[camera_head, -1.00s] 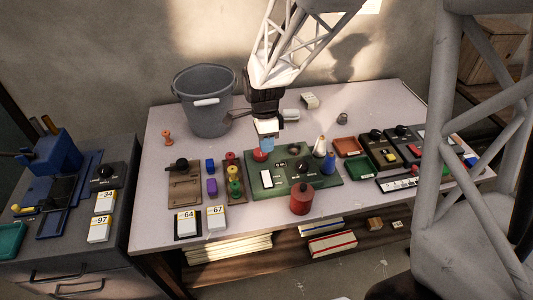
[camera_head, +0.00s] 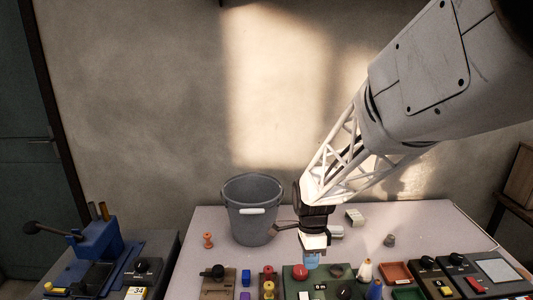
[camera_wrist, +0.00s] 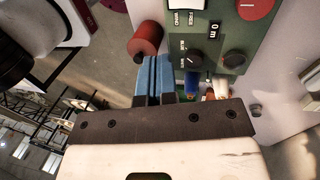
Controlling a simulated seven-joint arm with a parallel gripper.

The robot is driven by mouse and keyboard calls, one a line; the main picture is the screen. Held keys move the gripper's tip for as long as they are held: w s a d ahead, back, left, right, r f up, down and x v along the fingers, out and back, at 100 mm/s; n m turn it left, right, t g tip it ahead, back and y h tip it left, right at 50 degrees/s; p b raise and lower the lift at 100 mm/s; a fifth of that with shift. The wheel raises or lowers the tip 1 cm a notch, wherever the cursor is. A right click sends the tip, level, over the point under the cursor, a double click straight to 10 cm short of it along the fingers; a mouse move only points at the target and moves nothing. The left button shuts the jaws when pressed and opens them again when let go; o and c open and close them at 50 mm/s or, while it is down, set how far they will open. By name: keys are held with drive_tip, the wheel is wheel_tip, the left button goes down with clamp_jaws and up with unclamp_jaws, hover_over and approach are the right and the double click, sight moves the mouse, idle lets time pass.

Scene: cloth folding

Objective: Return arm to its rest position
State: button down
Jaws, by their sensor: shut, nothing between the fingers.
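My gripper (camera_head: 312,262) points down over the back of the green control panel (camera_head: 300,287), close to its red button (camera_head: 299,272) in the picture. Its blue fingers (camera_wrist: 154,78) are together in the wrist view, with nothing held. In that view the panel (camera_wrist: 228,48) fills the upper right, with the red button (camera_wrist: 257,6) at the top edge. A red cylinder (camera_wrist: 146,40) appears just left of the fingers. The exact height of the fingertips above the panel is hard to tell.
A grey bucket (camera_head: 251,222) stands left of my gripper, with an orange peg (camera_head: 208,240) beside it. A white-tipped cone (camera_head: 365,270), an orange tray (camera_head: 396,271) and dark switch boxes (camera_head: 432,268) are to the right. A blue machine (camera_head: 98,245) stands at far left.

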drive_tip(key=s+d+r+n+t, duration=0.2)
drive_tip(key=s+r+n, duration=0.5)
drive_tip(key=s, duration=0.4)
drive_tip(key=s+d+r+n+t, duration=0.3)
drive_tip(key=s+r+n, duration=0.4)
drive_tip(key=s+n, duration=0.3)
drive_tip(key=shift+s+r, duration=0.2)
drive_tip(key=shift+s, duration=0.5)
